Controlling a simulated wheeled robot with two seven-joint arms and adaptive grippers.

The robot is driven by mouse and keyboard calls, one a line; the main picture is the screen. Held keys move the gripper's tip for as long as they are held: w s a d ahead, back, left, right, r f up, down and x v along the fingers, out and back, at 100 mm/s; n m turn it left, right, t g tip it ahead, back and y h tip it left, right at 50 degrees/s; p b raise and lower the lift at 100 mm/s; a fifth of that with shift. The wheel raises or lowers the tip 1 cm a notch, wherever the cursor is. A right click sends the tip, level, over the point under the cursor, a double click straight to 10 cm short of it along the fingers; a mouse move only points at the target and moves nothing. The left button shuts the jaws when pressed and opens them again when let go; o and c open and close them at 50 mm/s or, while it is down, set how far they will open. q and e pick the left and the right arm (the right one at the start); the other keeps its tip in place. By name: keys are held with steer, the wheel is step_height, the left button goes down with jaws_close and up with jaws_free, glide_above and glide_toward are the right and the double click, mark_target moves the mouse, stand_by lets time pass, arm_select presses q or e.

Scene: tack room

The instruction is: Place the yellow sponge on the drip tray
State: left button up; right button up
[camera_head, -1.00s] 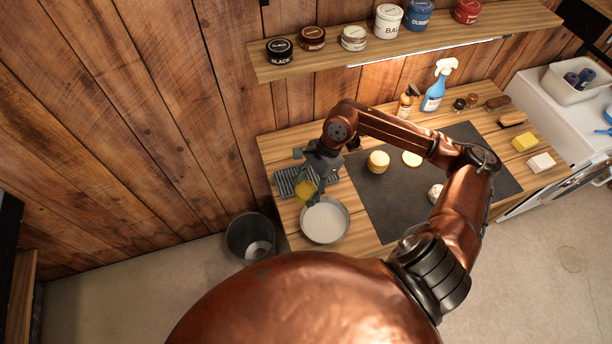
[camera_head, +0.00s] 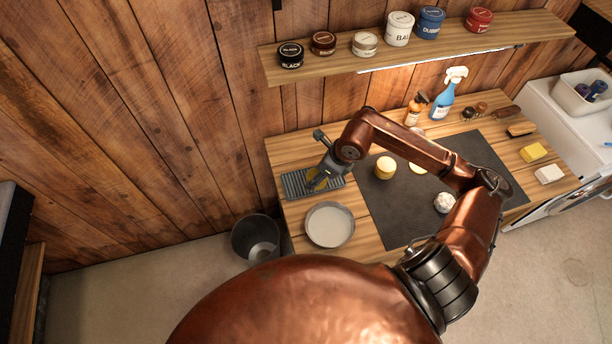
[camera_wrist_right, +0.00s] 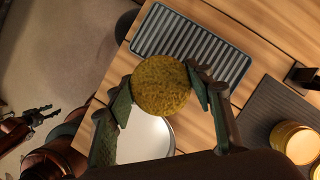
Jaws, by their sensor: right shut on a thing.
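My right gripper (camera_wrist_right: 168,98) is shut on a round, flat yellow sponge (camera_wrist_right: 161,85), with one finger on each side of it. In the head view the sponge (camera_head: 314,183) is partly hidden by the gripper, at the right part of the grey ridged drip tray (camera_head: 291,186). In the right wrist view the sponge overlaps the near edge of the drip tray (camera_wrist_right: 195,45); I cannot tell whether they touch. My left gripper (camera_wrist_right: 42,114) shows small at the left of the wrist view, empty, fingers apart, away from the table.
A round bowl (camera_head: 330,225) with pale contents stands in front of the tray. A dark mat (camera_head: 400,215) to the right bears yellow round things (camera_head: 385,167) and a whitish ball (camera_head: 444,203). A bin (camera_head: 255,238) stands on the floor at left. A shelf (camera_head: 420,47) with jars hangs above.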

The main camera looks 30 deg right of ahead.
glide_above(302, 180)
steer(key=s, duration=0.1)
steer(key=f, duration=0.6)
steer(key=shift+s+d+f, duration=0.2)
steer(key=shift+d+f, duration=0.1)
steer(key=shift+d, duration=0.05)
steer(key=shift+w+f+p, duration=0.1)
steer(key=shift+f+p, duration=0.45)
steer(key=shift+f, duration=1.15)
steer(key=shift+f, duration=0.1)
steer(key=o, duration=0.9)
steer(key=shift+c, duration=0.2)
steer(key=b+v, duration=0.1)
steer(key=v, duration=1.1)
steer(key=shift+d, duration=0.1)
